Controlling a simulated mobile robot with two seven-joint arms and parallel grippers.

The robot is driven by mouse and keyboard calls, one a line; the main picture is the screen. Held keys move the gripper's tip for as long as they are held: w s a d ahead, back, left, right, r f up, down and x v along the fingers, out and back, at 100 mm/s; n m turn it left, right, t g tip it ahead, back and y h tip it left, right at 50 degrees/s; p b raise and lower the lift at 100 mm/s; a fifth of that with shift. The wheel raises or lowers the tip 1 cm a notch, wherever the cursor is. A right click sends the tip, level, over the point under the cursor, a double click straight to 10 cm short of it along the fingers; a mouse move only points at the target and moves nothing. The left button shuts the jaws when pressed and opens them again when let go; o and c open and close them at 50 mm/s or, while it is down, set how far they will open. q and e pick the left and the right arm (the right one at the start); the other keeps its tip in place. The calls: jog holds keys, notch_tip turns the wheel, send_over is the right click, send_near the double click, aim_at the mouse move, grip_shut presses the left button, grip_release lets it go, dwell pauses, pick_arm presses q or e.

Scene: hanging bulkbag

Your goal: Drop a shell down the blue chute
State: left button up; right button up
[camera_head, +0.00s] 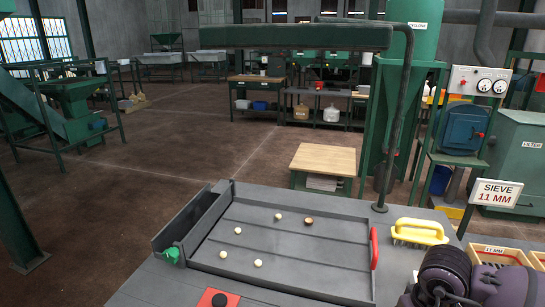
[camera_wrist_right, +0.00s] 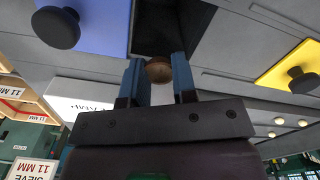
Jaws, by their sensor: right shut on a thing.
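My right gripper (camera_wrist_right: 158,68) has its two blue fingers shut on a small brown rounded shell (camera_wrist_right: 159,70). It holds the shell at the near edge of a dark square opening (camera_wrist_right: 175,22) in the grey bench. A blue plate (camera_wrist_right: 95,22) with a black knob lies just left of this opening in the right wrist view. I cannot tell how high the shell is above the bench. In the head view my right arm shows at the lower right, but its fingertips are out of frame. My left gripper is not in view.
A grey tray (camera_head: 330,279) holds several pale round pieces and one brown piece (camera_head: 308,221). A red plate (camera_head: 219,299) with a black knob, a yellow-handled brush (camera_head: 418,232) and a sieve sign (camera_head: 495,194) are nearby. A yellow plate (camera_wrist_right: 288,70) with a knob lies right of the opening.

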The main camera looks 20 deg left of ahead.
jog(key=shift+f, duration=0.5)
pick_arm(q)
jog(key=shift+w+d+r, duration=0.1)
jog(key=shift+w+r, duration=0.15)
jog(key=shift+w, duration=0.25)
pick_arm(e)
jog(key=o, duration=1)
jog(key=shift+c, duration=0.2)
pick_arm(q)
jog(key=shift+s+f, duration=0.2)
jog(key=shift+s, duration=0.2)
pick_arm(e)
jog(key=shift+r, duration=0.15)
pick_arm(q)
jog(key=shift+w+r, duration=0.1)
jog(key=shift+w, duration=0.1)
pick_arm(e)
notch_tip(320, 180, up, 11)
jog(key=shift+f, duration=0.2)
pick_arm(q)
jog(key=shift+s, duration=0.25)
pick_arm(e)
jog(key=shift+s+f, duration=0.1)
